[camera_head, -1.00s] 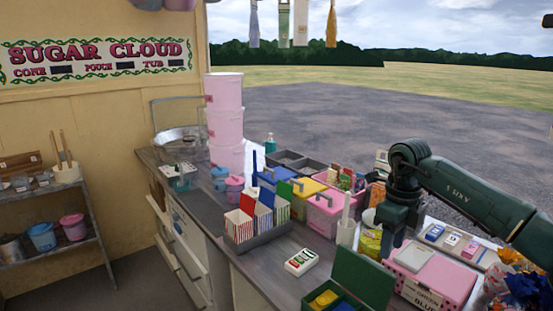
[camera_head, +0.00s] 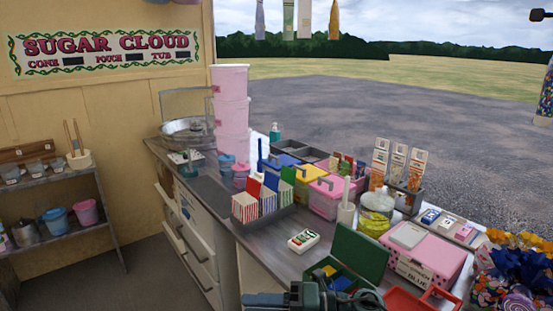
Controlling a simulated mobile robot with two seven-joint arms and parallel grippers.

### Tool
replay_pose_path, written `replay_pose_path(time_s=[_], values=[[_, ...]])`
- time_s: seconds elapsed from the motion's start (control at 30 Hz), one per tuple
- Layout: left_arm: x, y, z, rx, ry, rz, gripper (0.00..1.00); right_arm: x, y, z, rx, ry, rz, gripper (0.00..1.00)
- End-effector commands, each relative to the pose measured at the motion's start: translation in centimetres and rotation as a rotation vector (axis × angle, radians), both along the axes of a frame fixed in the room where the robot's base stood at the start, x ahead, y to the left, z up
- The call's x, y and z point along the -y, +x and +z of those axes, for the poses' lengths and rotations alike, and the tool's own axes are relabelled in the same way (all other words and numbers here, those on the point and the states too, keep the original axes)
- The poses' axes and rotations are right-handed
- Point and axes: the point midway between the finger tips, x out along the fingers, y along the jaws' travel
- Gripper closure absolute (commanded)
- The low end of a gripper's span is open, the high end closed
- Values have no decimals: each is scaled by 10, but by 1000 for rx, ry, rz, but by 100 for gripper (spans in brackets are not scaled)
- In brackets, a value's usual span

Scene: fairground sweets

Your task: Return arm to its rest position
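A dark green piece of my arm (camera_head: 318,299) shows at the bottom edge, low in front of the counter and overlapping the near side of the green box (camera_head: 361,252). It seems to belong to my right arm, with its wrist end toward the left. Its fingers cannot be made out, so I cannot tell whether that gripper is open or shut. No object is clearly seen in it. My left gripper is not in view.
The counter holds striped cartons (camera_head: 246,206), a white labelled block (camera_head: 304,241), a glass jar (camera_head: 375,214) and a pink spotted box (camera_head: 428,260). A red tray (camera_head: 408,302) lies at the near edge. Pink tubs (camera_head: 231,113) stand stacked at the back.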

Motion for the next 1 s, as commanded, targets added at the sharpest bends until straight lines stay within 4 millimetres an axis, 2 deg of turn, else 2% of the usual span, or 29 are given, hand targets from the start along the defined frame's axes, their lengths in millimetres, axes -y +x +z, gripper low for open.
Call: replay_pose_path(time_s=[0.07, 0.13, 0.27, 0.37, 0.43, 0.5, 0.6, 0.7, 0.8, 1.0], values=[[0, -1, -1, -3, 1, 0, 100, 2, -4, 0, -182, 184, -145, 64], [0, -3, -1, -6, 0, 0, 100, 14, -2, -4, -349, 326, -288, 64], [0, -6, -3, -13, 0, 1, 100, 53, 0, -36, -690, 541, -571, 64], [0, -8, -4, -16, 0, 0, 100, 92, -13, -80, -973, 662, -797, 64], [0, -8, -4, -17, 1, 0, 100, 119, -33, -118, -1176, 724, -955, 64], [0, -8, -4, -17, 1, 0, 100, 142, -60, -153, -1363, 767, -1097, 64], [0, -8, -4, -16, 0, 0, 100, 165, -100, -191, -1576, 797, -1254, 64], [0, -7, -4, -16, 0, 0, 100, 178, -133, -215, -1725, 806, -1357, 64], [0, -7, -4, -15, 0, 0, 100, 185, -152, -227, -1810, 811, -1412, 64], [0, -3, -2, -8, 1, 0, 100, 187, -161, -231, -1844, 809, -1435, 64]])
